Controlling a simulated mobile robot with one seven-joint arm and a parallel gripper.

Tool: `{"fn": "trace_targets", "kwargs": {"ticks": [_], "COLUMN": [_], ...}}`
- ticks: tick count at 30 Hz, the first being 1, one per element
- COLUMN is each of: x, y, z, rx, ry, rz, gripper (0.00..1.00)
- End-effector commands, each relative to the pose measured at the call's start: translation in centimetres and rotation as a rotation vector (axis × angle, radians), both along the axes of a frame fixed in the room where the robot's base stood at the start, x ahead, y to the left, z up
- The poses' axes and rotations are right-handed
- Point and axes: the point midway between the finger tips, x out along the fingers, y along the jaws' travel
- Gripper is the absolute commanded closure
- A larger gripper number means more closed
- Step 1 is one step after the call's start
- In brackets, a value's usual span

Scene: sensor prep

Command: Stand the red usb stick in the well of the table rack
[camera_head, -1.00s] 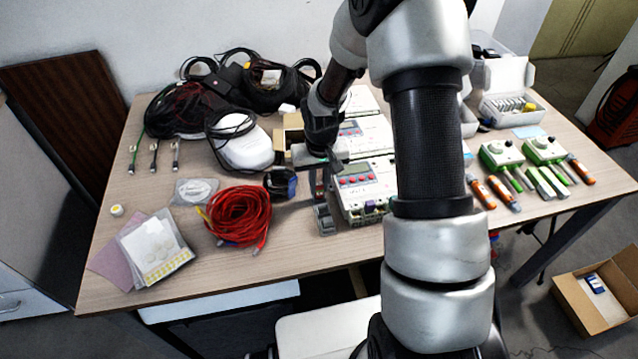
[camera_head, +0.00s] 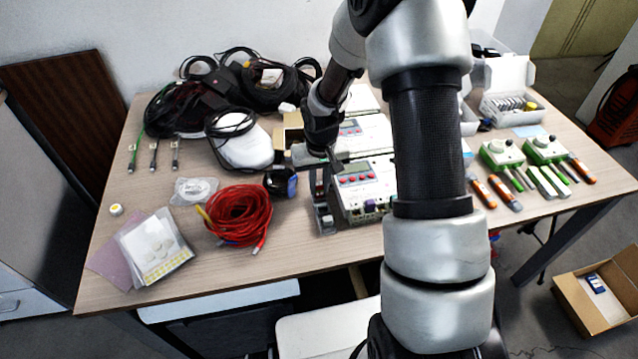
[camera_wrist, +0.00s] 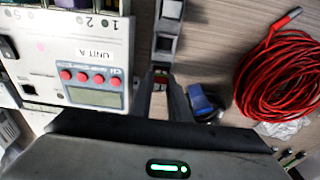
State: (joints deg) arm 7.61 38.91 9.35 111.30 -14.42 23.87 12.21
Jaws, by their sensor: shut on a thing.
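My gripper (camera_wrist: 163,98) points down at the table rack and is shut on the red usb stick (camera_wrist: 160,79). Only a small reddish part of the stick shows between the fingers in the wrist view. The grey table rack (camera_wrist: 167,28) is a narrow row of wells just beyond the fingertips. In the head view the rack (camera_head: 325,218) stands against the left side of a meter unit, and my gripper (camera_head: 325,168) is over its far part. I cannot tell whether the stick is inside a well; the fingers hide its lower end.
The white meter unit (camera_head: 362,190) stands close on the rack's right. A dark blue roll (camera_head: 281,182) and a red cable coil (camera_head: 238,214) lie to its left. A white router (camera_head: 243,150) is behind. Bare tabletop lies in front of the rack.

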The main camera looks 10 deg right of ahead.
Motion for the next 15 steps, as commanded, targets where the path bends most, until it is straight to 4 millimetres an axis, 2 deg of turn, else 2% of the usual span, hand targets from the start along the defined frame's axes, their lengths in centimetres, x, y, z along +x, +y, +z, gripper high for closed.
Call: {"fn": "trace_targets", "kwargs": {"ticks": [14, 15], "x": [0.0, 0.0], "y": [0.01, 0.01], "z": [-0.27, -0.27], "rx": [0.0, 0.0], "ry": [0.0, 0.0], "rz": [0.0, 0.0], "gripper": [1.0, 0.77]}}
